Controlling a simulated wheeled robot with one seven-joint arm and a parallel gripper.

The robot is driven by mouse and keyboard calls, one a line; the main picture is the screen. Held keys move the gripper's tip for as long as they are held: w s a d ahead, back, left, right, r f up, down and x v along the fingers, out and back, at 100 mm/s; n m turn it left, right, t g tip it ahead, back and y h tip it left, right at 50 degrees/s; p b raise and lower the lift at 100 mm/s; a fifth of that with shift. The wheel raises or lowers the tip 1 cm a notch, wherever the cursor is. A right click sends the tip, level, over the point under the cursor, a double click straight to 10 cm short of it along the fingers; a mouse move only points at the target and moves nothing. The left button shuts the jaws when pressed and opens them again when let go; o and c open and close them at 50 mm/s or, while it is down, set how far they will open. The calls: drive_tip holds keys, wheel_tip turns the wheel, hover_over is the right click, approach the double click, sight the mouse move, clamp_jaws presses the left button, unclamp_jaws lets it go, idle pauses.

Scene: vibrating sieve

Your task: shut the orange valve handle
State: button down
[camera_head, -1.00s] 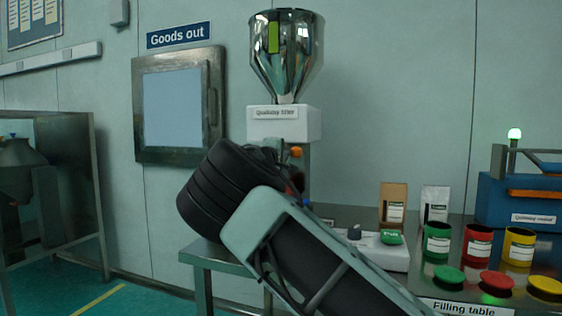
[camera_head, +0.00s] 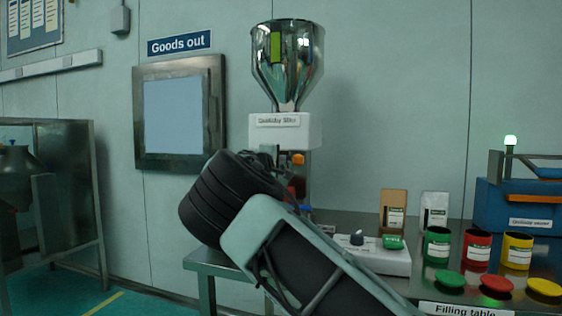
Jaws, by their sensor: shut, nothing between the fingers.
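The orange valve handle (camera_head: 298,159) is a small block under the white filler body (camera_head: 285,131), below the shiny steel hopper (camera_head: 287,62). My gripper (camera_head: 270,156) shows only as dark parts above my wrist, just left of the orange handle. It is shut with nothing held. My own arm covers much of it and the lower filler. I cannot tell whether the fingers touch the handle.
A hatch (camera_head: 180,112) is on the wall.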

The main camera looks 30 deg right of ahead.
drive_tip(key=s+a+b, duration=0.2)
drive_tip(key=s+b, duration=0.1)
drive_tip(key=s, duration=0.6)
drive_tip(key=shift+s+a+f, duration=0.15)
drive_tip(key=shift+a+f, duration=0.1)
drive_tip(key=shift+a, duration=0.1)
